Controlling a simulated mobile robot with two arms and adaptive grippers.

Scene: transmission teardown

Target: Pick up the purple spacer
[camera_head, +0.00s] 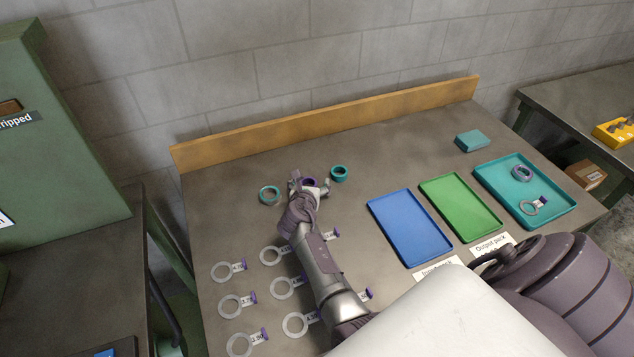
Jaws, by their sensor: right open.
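The purple spacer (309,182) is a small ring on the workbench near the wooden back board. It sits between two teal rings, one on the left (270,194) and one on the right (339,172). My right gripper (309,184) is open at the spacer, with its fingers around or just above it; I cannot tell whether they touch it. The gripper partly hides the spacer. My left gripper is not in view.
Several tagged grey rings (227,306) lie on the bench around my right arm. Blue (411,228), green (460,206) and teal (563,205) trays stand to the right; the teal one holds two rings. A teal block (471,141) is behind. A wooden board (330,122) edges the back.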

